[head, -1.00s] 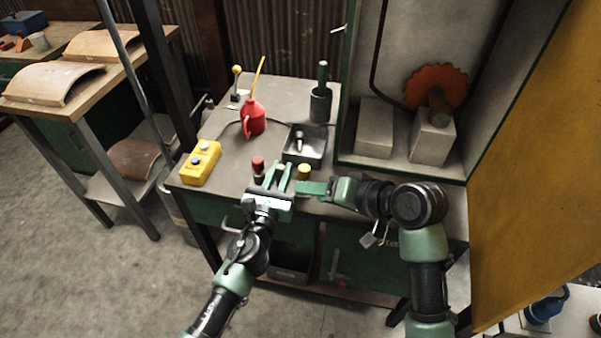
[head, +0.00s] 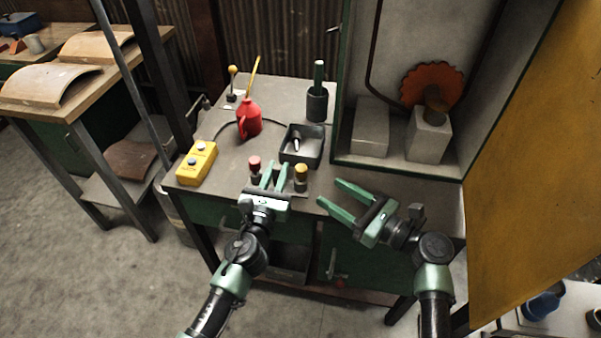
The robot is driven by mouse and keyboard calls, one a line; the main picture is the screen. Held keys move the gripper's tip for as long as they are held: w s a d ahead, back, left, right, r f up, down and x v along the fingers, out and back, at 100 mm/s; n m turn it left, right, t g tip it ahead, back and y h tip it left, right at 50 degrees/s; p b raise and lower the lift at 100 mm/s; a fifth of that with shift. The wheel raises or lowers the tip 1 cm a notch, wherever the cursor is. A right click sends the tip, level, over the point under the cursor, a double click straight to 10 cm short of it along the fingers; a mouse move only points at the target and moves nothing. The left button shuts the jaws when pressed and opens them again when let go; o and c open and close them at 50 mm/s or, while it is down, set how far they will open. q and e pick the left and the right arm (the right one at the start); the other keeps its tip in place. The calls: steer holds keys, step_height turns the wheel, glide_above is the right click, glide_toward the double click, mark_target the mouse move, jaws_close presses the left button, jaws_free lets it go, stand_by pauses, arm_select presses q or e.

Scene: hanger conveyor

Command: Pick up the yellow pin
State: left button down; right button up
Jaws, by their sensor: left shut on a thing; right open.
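The yellow pin (head: 301,172) stands upright with a yellow top at the front edge of the workbench (head: 222,168). A similar red-topped pin (head: 254,164) stands to its left. My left gripper (head: 276,168) is between the two pins, with its fingers pointing away from me.
A grey tray (head: 316,160) with a dark item lies behind the pins. A red oil can (head: 248,120), a yellow button box (head: 197,164) and a dark cylindrical holder (head: 317,104) stand around it. A cabinet with an orange toothed disc (head: 432,84) rises at right.

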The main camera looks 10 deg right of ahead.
mark_target(305, 174)
steer(key=x, duration=0.3)
steer(key=shift+w+a, duration=0.1)
steer(key=shift+a, duration=0.05)
steer(key=x, duration=0.4)
steer(key=shift+w+r, duration=0.2)
steer(key=shift+r, duration=0.05)
steer(key=shift+w+a, duration=0.4)
jaws_close()
